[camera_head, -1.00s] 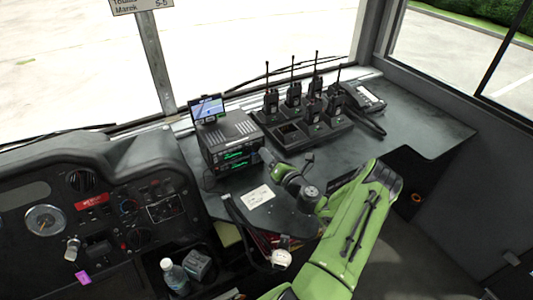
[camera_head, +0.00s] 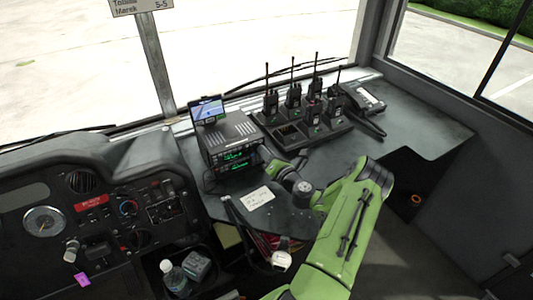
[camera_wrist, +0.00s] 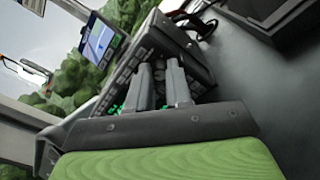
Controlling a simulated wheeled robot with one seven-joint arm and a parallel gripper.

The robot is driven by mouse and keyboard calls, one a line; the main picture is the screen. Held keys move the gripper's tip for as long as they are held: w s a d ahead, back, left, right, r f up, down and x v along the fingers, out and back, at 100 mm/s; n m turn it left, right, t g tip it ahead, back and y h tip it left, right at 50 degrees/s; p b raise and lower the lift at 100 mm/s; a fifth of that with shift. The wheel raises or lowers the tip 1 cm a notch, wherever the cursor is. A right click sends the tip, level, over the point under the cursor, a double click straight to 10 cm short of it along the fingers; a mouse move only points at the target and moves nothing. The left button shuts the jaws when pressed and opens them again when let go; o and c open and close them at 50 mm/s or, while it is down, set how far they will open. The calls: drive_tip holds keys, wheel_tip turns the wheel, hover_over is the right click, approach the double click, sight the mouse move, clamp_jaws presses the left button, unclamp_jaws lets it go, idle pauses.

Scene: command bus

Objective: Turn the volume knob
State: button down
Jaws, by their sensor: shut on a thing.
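The black radio unit (camera_head: 232,143) stands on the desk, with green lit displays on its front. In the wrist view, the radio (camera_wrist: 187,52) fills the middle, its front with rows of buttons facing my gripper. My gripper (camera_wrist: 160,68) reaches that front, its two grey fingers close together on a small grey volume knob between the tips. The fingers hide most of the knob, and no label is readable. In the head view, my gripper (camera_head: 268,160) is at the radio's right front edge, and the knob is hidden there.
A paper note (camera_head: 257,198) lies in front. The desk's right part (camera_head: 420,135) is clear.

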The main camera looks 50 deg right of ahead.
drive_tip(key=shift+n, duration=0.3)
drive_tip(key=n, duration=0.4)
drive_tip(key=shift+n, duration=0.3)
drive_tip(key=n, duration=0.4)
drive_tip(key=n+b, duration=0.2)
drive_tip(key=n, duration=0.3)
drive_tip(key=shift+a+f+n+g+b, duration=0.1)
drive_tip(key=shift+f+n+g+b, duration=0.05)
drive_tip(key=shift+n+g+b, duration=0.2)
drive_tip(key=n+b, duration=0.2)
drive_tip(key=n, duration=0.2)
drive_tip(key=shift+b, duration=0.35)
drive_tip(key=c, duration=1)
unclamp_jaws()
drive_tip(key=shift+c, duration=0.2)
